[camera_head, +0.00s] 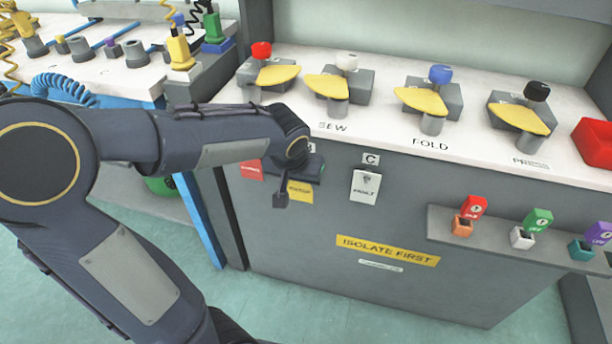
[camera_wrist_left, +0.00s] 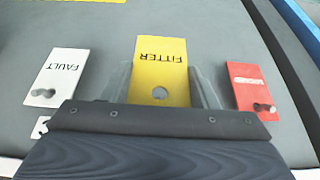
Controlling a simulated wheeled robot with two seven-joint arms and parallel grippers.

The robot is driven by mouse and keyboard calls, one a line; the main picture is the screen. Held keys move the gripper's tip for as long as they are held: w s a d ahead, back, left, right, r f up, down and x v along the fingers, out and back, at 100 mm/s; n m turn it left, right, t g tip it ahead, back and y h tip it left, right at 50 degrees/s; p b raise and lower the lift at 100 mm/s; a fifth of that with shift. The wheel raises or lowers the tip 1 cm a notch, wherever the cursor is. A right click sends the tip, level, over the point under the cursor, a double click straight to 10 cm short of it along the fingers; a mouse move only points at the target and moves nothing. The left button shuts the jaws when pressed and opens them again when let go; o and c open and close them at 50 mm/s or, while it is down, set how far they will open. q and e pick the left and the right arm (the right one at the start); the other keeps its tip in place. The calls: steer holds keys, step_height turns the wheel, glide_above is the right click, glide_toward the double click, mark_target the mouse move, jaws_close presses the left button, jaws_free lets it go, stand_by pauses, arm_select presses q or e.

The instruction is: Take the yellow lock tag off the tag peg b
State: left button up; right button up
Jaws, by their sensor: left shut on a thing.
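The yellow lock tag (camera_head: 300,191), marked FITTER, is at the front panel of the bench between a red tag and a white tag. In the left wrist view the yellow tag (camera_wrist_left: 160,60) lies between the two fingers of my left gripper (camera_wrist_left: 161,88), which is shut on it. In the head view my left gripper (camera_head: 297,178) covers the tag's upper part. Tag peg b is hidden behind the gripper, so I cannot tell whether the tag still hangs on it. My right gripper is not in view.
The white FAULT tag (camera_head: 365,187) hangs under the C label (camera_head: 371,159). The red tag (camera_head: 251,170) is on the other side. A shelf (camera_head: 440,224) with coloured locks juts out at the right. Yellow-handled switches (camera_head: 421,99) line the bench top.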

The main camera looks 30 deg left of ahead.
arm_select(q)
steer(key=shift+s+d+r, duration=0.1)
steer(key=shift+s+d, duration=0.1)
steer(key=shift+s, duration=0.6)
steer(key=shift+s+d, duration=0.2)
steer(key=shift+s, duration=0.6)
steer(key=shift+s+d+r, duration=0.1)
steer(key=shift+s+d, duration=0.1)
steer(key=shift+s, duration=0.6)
